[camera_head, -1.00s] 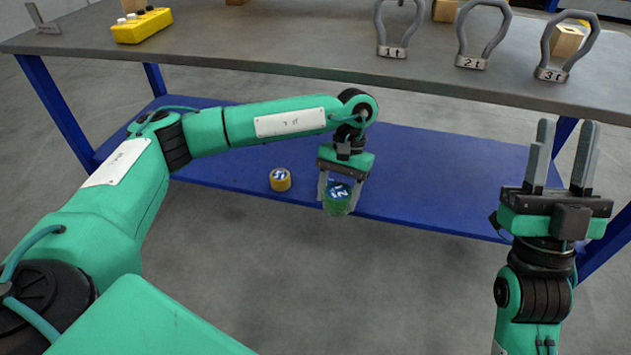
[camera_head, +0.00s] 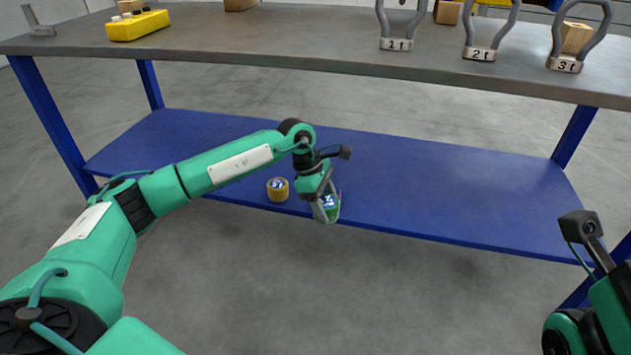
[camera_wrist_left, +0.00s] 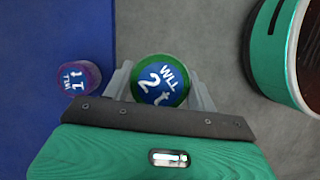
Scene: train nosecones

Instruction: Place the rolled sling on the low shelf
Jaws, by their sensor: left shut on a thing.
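My left gripper (camera_head: 326,200) is shut on a green rolled sling (camera_head: 330,212) with a blue label. In the left wrist view this sling (camera_wrist_left: 160,80) shows a "2 t WLL" label between the gripper's fingers (camera_wrist_left: 160,88). The low shelf (camera_head: 440,190) is a blue board under the grey table. The held sling appears at the shelf's front edge; in the left wrist view it is over grey floor, just right of the blue shelf (camera_wrist_left: 60,25). Only a part of my right arm shows; its fingers are out of frame.
A yellow roll (camera_head: 278,190) stands on the shelf left of my gripper. The left wrist view shows a purple "1 t" roll (camera_wrist_left: 78,79) on the shelf. The shelf's right part is clear. The grey tabletop (camera_head: 250,40) overhangs the shelf; blue legs (camera_head: 575,135) flank it.

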